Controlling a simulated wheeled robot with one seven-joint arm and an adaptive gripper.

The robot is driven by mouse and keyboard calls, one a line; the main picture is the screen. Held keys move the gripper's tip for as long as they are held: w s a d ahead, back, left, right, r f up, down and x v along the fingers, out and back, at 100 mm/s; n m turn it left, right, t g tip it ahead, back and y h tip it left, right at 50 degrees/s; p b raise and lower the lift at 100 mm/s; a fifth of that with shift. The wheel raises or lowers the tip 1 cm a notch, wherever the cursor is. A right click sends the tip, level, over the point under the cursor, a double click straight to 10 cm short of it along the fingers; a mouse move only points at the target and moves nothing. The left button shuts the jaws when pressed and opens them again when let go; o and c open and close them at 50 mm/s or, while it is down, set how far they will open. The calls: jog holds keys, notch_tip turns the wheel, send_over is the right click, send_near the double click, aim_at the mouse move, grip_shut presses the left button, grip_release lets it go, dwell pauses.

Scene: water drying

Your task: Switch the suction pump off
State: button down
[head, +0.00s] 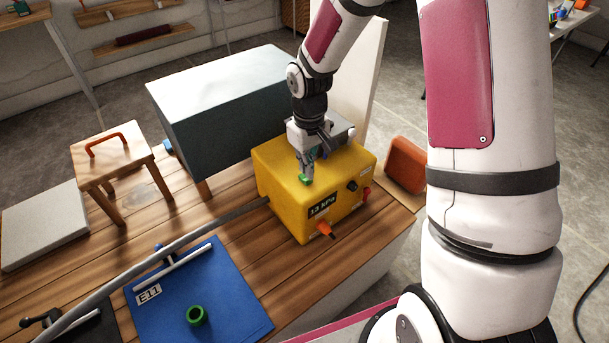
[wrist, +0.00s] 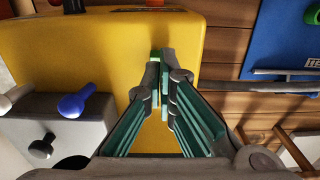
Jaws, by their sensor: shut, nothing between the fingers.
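The suction pump is a yellow box (head: 285,205) on the wooden bench, with a display (head: 322,206) that reads 13 kPa. A green button (head: 305,180) sits on its top. My gripper (head: 307,170) points down at this button with its fingers shut and empty. In the wrist view the fingertips (wrist: 160,60) lie over the yellow top, and a bit of green (wrist: 155,52) shows just past them. I cannot tell whether they touch the button. An orange lever (head: 326,230), a black knob (head: 352,186) and a red fitting (head: 366,192) are on the pump's sides.
A grey hose (head: 170,248) runs from the pump across the bench. A large grey box (head: 215,120) stands behind it. A blue mat (head: 225,300) with a green ring (head: 197,316) lies in front. A grey unit with a blue knob (wrist: 75,105) adjoins the pump.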

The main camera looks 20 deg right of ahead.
jog(key=shift+f+b, duration=0.75)
jog(key=shift+f, duration=0.4)
dwell(0.4)
jog(key=shift+r, duration=0.1)
jog(key=shift+r+p, duration=2.8)
jog(key=shift+r, duration=0.65)
